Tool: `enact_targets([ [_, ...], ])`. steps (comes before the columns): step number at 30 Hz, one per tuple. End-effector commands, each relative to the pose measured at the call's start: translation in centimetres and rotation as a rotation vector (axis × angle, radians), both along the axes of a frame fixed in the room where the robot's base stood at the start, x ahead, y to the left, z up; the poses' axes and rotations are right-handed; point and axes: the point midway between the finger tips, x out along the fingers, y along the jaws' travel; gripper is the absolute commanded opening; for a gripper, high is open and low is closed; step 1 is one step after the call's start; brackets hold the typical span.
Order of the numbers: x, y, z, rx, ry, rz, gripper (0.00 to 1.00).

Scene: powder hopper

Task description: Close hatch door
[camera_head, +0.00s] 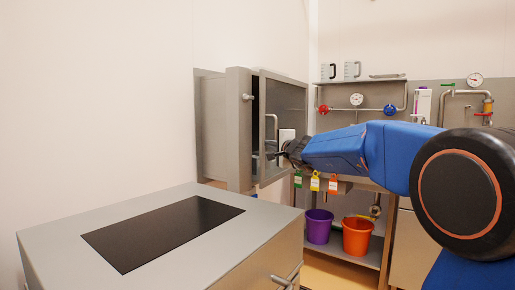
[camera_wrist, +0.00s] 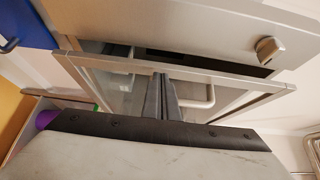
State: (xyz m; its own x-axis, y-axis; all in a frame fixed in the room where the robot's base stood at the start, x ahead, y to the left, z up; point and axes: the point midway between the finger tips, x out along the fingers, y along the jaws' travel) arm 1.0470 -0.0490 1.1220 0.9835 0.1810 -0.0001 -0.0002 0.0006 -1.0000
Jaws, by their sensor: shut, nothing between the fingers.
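The hatch door (camera_head: 291,93) is a metal-framed glass panel on the grey wall cabinet (camera_head: 213,125). It stands a little ajar, with a dark gap between it and the cabinet's front frame. In the wrist view the door (camera_wrist: 115,72) shows the same gap along its upper edge. Its bar handle (camera_wrist: 198,101) is right of my fingers. A round latch knob (camera_wrist: 268,48) sits on the cabinet frame. My gripper (camera_wrist: 161,76) is shut and empty, its tips at the door's frame edge; contact is unclear. In the head view my gripper (camera_head: 274,155) is beside the door's lower part.
A grey box with a dark top panel (camera_head: 160,234) stands in the left foreground. Right of the cabinet are a sink bench with coloured tags (camera_head: 315,182), a purple bucket (camera_head: 318,226) and an orange bucket (camera_head: 357,236). Pipes with valves and a gauge (camera_head: 356,100) line the back wall.

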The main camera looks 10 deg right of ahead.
Motion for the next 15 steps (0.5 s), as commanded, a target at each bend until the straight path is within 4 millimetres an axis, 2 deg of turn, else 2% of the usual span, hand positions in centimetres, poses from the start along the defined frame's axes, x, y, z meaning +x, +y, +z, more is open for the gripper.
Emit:
enact_targets([
  [5, -0.1, -1.0, 0.0, -0.001, 0.0, 0.001, 0.0],
  [15, -1.9, 2.6, 0.0, 0.001, -0.001, 0.004, 0.0],
])
